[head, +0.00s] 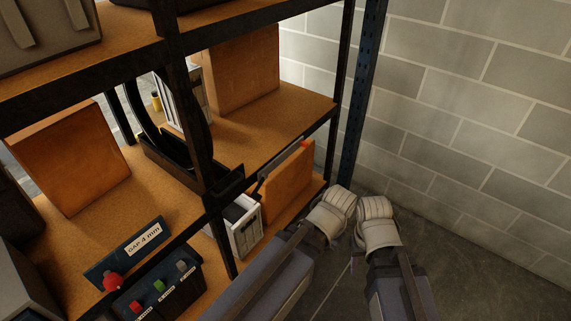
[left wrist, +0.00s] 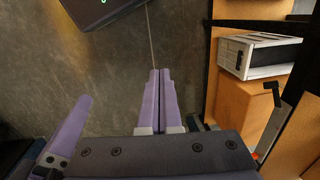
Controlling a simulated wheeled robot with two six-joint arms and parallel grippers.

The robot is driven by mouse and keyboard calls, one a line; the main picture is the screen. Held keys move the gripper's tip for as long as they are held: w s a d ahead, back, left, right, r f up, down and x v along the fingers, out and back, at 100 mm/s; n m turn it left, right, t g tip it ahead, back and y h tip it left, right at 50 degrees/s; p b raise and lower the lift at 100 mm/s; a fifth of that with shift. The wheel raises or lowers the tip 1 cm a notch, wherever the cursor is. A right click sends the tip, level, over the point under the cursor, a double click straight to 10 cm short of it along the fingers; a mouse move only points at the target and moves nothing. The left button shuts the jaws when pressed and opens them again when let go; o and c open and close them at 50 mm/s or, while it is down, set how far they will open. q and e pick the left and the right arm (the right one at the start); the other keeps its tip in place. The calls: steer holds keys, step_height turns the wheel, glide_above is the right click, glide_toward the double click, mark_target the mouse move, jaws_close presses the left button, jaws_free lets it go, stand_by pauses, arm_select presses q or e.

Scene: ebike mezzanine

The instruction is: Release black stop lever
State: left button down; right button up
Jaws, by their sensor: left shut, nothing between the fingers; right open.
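My left gripper (left wrist: 160,72) is shut and empty, apart from the shelf. In the head view my left wrist (head: 332,208) is near the shelf's front edge. My right gripper (head: 377,208) is open, right of it and clear of the shelf. Its fingers are hard to see there.
The rack's dark upright (head: 365,90) stands near the wall. A control box (head: 160,290) with red, green and grey buttons is at lower left, by a "GAP 4 mm" sign (head: 130,250). Floor at right is clear.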

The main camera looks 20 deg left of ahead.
arm_select(q)
steer(key=w+a+f+m+t+y+b, duration=0.2)
steer(key=w+a+f+b, duration=0.4)
steer(key=b, duration=0.6)
steer(key=w+a+f+m+t+y+b, duration=0.3)
steer(key=w+a+f+m+y+b, duration=0.2)
steer(key=w+b, duration=0.5)
steer(key=w+a+f+m+t+y+b, duration=0.2)
steer(key=w+a+f+m+y+b, duration=0.2)
steer(key=w+f+b, duration=0.5)
steer(key=a+f+m+b, duration=0.1)
steer(key=a+m+b, duration=0.1)
steer(key=a+b, duration=0.1)
steer(key=shift+f+b, duration=0.15)
steer(key=shift+b, duration=0.7)
steer(key=shift+a, duration=0.2)
steer(key=b+x, duration=0.3)
steer(key=x, duration=0.7)
steer(key=shift+s+a+r+p, duration=0.1)
steer(key=shift+s+r+p, duration=0.25)
steer(key=shift+r+p, duration=0.3)
steer(key=shift+s+a+r+p, duration=0.1)
steer(key=shift+s+r+p, duration=0.2)
steer(key=shift+r+p, duration=0.35)
steer(key=shift+s+a+r+p, duration=0.1)
steer(key=shift+s+r+p, duration=0.25)
steer(key=shift+r+p, duration=0.25)
